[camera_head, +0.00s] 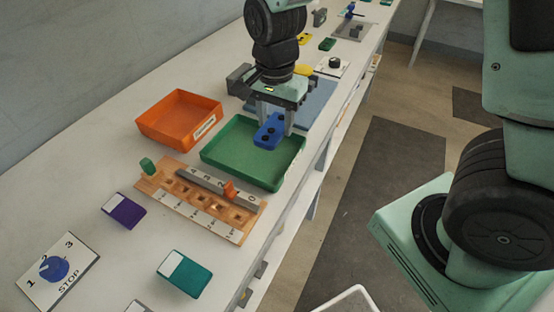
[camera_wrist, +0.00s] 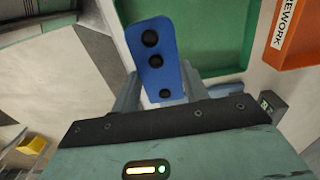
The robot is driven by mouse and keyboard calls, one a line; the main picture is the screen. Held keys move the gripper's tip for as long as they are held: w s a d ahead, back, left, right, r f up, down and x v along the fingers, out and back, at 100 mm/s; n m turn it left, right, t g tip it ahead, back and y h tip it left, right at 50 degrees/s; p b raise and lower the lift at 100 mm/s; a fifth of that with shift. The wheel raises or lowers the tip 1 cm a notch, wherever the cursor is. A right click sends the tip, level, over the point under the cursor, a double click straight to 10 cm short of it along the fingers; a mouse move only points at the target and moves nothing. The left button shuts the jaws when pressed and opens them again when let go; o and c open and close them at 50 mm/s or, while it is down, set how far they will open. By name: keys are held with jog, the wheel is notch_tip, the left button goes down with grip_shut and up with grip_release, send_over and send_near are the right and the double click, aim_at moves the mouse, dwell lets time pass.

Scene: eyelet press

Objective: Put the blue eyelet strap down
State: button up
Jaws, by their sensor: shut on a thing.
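The blue eyelet strap (camera_head: 269,131) is a flat blue piece with several dark round spots. My gripper (camera_head: 273,122) is shut on it and holds it over the right part of the green tray (camera_head: 222,166). In the wrist view the strap (camera_wrist: 153,60) stands out between the fingers (camera_wrist: 160,88), with the green tray (camera_wrist: 225,40) beyond it. I cannot tell how far above the tray floor the strap is.
An orange tray (camera_head: 180,118) labelled REWORK in the wrist view (camera_wrist: 300,40) stands left of the green tray. A wooden rack (camera_head: 200,200) with numbered slots lies in front. A purple block (camera_head: 124,211) and a teal block (camera_head: 184,273) lie nearer. The bench's right edge is close to the green tray.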

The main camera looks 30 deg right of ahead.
aim_at(275, 125)
notch_tip(275, 125, down, 9)
jog(key=shift+r, duration=0.2)
dwell(0.3)
jog(key=shift+f, duration=0.15)
jog(key=o, duration=0.7)
notch_tip(275, 125, up, 12)
jog(key=shift+r, duration=0.1)
jog(key=s+a+r+n, duration=0.1)
jog(key=s+a+n, duration=0.1)
jog(key=s+n, duration=0.4)
jog(key=s+a+r+n, duration=0.1)
jog(key=s+a+n, duration=0.1)
jog(key=s+n, duration=0.4)
jog(key=s+a+r+n, duration=0.1)
jog(key=s+a+n, duration=0.2)
jog(key=s+n, duration=0.3)
jog(key=shift+s+r+n+y, duration=0.25)
jog(key=shift+s+n+y, duration=0.05)
jog(key=shift+s, duration=0.1)
